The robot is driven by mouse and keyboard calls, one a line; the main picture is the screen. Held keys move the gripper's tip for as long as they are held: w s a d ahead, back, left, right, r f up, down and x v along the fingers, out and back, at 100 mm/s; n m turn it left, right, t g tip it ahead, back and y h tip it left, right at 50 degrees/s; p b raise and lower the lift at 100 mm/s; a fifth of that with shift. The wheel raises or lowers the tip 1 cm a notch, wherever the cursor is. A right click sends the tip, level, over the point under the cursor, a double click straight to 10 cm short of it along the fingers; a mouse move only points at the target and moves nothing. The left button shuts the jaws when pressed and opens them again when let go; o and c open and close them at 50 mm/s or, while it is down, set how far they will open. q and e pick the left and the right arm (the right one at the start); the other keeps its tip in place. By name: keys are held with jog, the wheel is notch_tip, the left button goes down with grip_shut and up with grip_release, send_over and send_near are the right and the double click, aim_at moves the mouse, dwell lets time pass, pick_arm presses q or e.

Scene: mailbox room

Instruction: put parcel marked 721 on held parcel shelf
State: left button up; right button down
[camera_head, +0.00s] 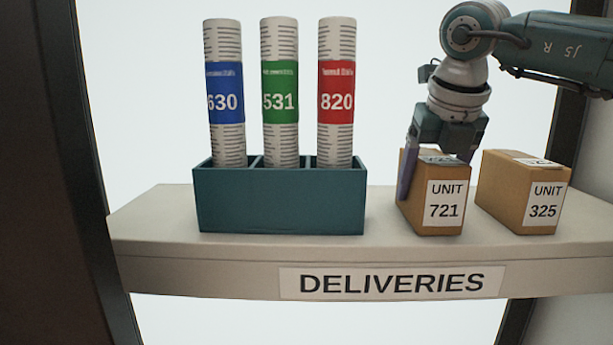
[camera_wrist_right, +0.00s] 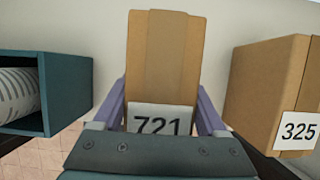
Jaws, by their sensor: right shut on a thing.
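The parcel marked 721 (camera_head: 433,212) is a brown box with a white "UNIT 721" label, standing upright on the deliveries shelf (camera_head: 200,258). My right gripper (camera_head: 432,175) reaches down over it from above, with its fingers on either side. In the right wrist view, the parcel (camera_wrist_right: 166,62) sits between the two purple fingers (camera_wrist_right: 162,115), and the gripper is shut on it. The parcel appears to rest on the shelf. The held parcel shelf is not visible in these views. My left gripper is not in view.
A brown parcel marked 325 (camera_head: 525,195) stands close to the right of parcel 721. A teal divided holder (camera_head: 280,205) to the left holds tubes marked 630 (camera_head: 225,95), 531 (camera_head: 280,95) and 820 (camera_head: 336,95). A gap of bare shelf lies between holder and parcel 721.

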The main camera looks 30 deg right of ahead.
grip_release()
